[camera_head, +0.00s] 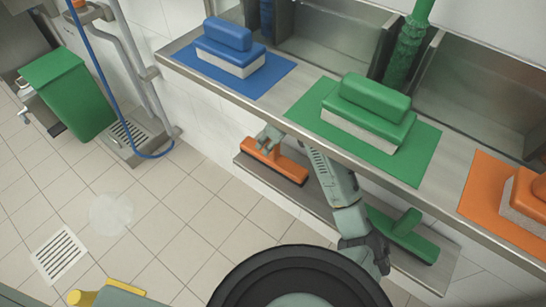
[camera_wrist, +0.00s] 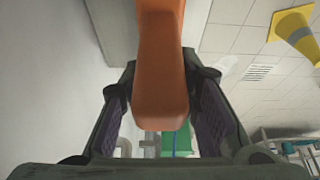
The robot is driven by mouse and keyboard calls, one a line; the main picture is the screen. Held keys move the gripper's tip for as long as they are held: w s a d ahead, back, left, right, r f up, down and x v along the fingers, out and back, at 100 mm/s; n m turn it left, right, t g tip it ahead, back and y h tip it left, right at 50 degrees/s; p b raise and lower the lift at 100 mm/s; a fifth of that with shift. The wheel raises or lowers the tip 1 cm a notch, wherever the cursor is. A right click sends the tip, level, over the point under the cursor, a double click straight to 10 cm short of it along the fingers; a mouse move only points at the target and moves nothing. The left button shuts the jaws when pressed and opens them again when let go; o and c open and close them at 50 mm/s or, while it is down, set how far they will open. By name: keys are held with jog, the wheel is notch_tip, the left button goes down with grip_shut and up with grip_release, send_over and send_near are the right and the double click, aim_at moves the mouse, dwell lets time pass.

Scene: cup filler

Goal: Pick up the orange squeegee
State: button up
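The orange squeegee (camera_head: 285,167) lies on the lower shelf, near its left end, in the head view. In the wrist view the orange handle (camera_wrist: 160,95) of the squeegee extends between the two fingers of my gripper (camera_wrist: 163,80). The fingers are open, with a gap showing on each side of the handle. The squeegee's far end runs out of the top of the wrist view.
A green squeegee (camera_head: 405,236) lies on the same lower shelf (camera_head: 440,262), right of my arm. The counter above (camera_head: 295,92) holds blue, green and orange brushes on mats. A green bin (camera_head: 70,95) and blue hose (camera_head: 92,62) are left. A yellow cone (camera_wrist: 294,30) stands on the floor.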

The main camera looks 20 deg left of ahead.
grip_shut()
jog(key=shift+r, duration=0.1)
dwell(0.3)
